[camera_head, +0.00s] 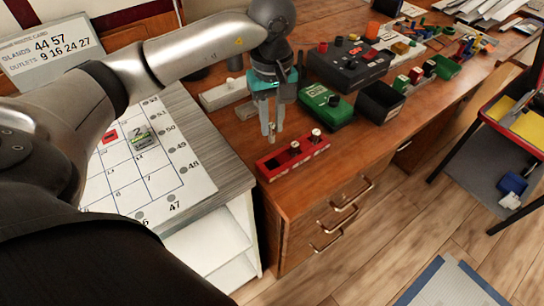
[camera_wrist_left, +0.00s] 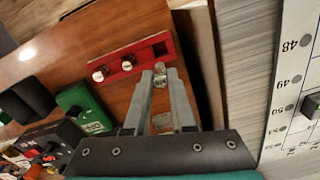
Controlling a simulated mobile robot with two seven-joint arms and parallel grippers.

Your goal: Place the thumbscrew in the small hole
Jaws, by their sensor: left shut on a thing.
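My left gripper (camera_head: 270,130) hangs above the desk, just behind the left end of a red block (camera_head: 285,164). It is shut on a small silvery thumbscrew (camera_wrist_left: 160,69), which shows between the fingertips in the left wrist view and is mostly hidden by them. The red block also shows in the left wrist view (camera_wrist_left: 142,54). Two pale-topped knobs stand in it, and a dark opening (camera_wrist_left: 160,48) lies at its free end. The fingertips (camera_wrist_left: 160,75) are beside that end, with the thumbscrew apart from the opening. My right gripper is not in view.
A green box (camera_head: 326,108), a black box (camera_head: 380,103) and a dark control box (camera_head: 348,62) stand behind the red block. A grey-white bar (camera_head: 222,95) lies to the left. A numbered board (camera_head: 150,175) is left of the desk. Bare wood surrounds the block.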

